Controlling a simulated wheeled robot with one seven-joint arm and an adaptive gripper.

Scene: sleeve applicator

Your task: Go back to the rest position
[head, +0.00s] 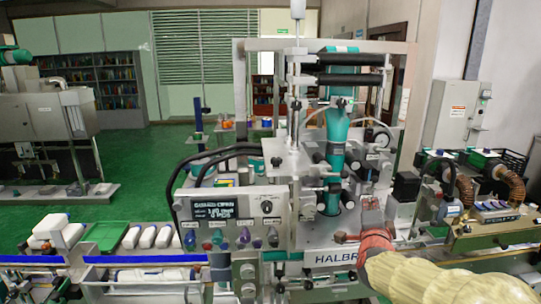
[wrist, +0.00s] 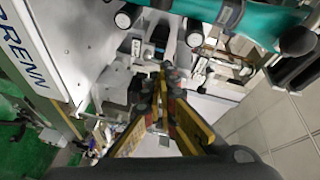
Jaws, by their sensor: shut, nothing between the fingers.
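My gripper (head: 371,208) is in front of the right part of the sleeve applicator (head: 335,228), just above its white "HALBR..." plate. In the wrist view the two yellow-and-black fingers of my gripper (wrist: 162,75) come together at the tips, with nothing between them. The fingers point in among the machine's metal brackets; I cannot tell whether they touch any. The teal sleeve film (head: 337,125) runs down the machine to the left of my gripper. Part of the machine is hidden behind my arm.
A control panel (head: 228,218) with a display and coloured knobs is on the machine's left. A conveyor with white bottles (head: 146,236) runs at the lower left. A station with brown ribbed hoses (head: 463,190) stands at the right. Green floor (head: 135,165) is open at the back left.

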